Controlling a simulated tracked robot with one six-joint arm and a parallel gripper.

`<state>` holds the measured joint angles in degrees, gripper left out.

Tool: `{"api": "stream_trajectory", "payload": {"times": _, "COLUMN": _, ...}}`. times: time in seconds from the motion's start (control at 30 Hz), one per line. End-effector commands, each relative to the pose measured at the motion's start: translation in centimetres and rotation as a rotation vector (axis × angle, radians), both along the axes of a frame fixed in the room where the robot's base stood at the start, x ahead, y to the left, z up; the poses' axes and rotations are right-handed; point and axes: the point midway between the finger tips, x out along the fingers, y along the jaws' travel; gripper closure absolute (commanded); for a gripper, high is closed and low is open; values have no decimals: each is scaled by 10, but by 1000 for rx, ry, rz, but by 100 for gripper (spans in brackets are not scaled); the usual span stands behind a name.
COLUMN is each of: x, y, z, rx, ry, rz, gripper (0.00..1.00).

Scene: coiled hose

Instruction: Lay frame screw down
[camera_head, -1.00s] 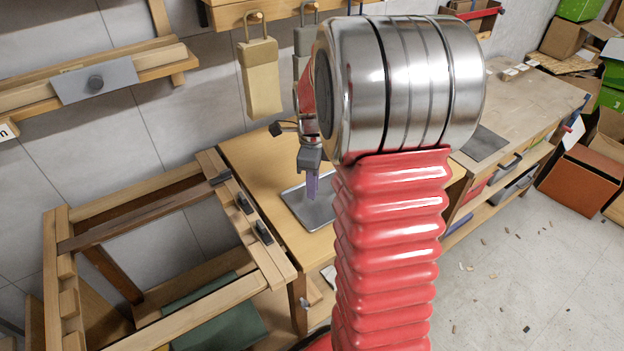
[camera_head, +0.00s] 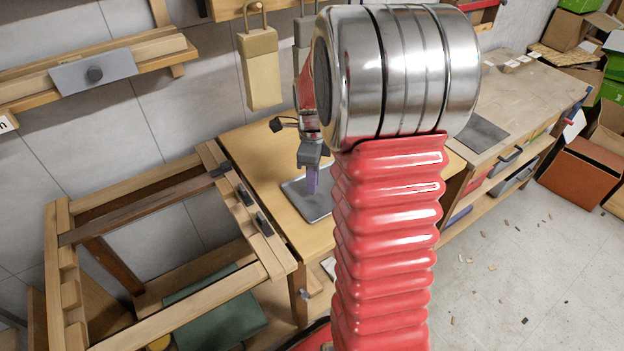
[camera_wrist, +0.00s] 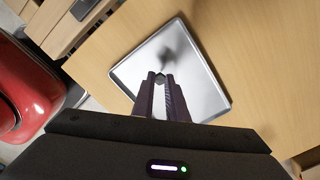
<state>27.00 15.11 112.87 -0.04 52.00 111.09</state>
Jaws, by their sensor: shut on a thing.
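My gripper (camera_head: 312,190) points down over a flat silver tray (camera_head: 326,207) on the wooden table. In the wrist view my gripper (camera_wrist: 160,82) is shut on a small dark piece, the frame screw (camera_wrist: 160,75), at its fingertips. Most of the screw is hidden between the fingers. The silver tray (camera_wrist: 205,88) lies below it, with a blurred dark shadow or reflection on its surface beyond the tips. Nothing else shows on the tray. I cannot tell whether the screw touches it. The head view does not make out the screw.
A wooden frame (camera_head: 180,205) with dark clamps stands left of the table (camera_head: 250,150). Padded tan (camera_head: 262,70) and grey pouches hang on the wall behind. A workbench (camera_head: 515,90) stands to the right. Bare table surrounds the tray.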

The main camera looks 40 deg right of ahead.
Motion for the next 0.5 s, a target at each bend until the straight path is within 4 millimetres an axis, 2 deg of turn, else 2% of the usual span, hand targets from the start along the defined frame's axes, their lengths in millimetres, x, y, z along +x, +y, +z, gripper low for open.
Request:
{"api": "stream_trajectory", "payload": {"times": 0.37, "x": 0, "y": 0, "z": -6, "rx": 1, "ry": 1, "rz": -1, "gripper": 100}}
{"api": "stream_trajectory", "payload": {"times": 0.4, "x": 0, "y": 0, "z": -6, "rx": 1, "ry": 1, "rz": -1, "gripper": 86}}
{"api": "stream_trajectory", "payload": {"times": 0.5, "x": 0, "y": 0, "z": -6, "rx": 1, "ry": 1, "rz": -1, "gripper": 79}}
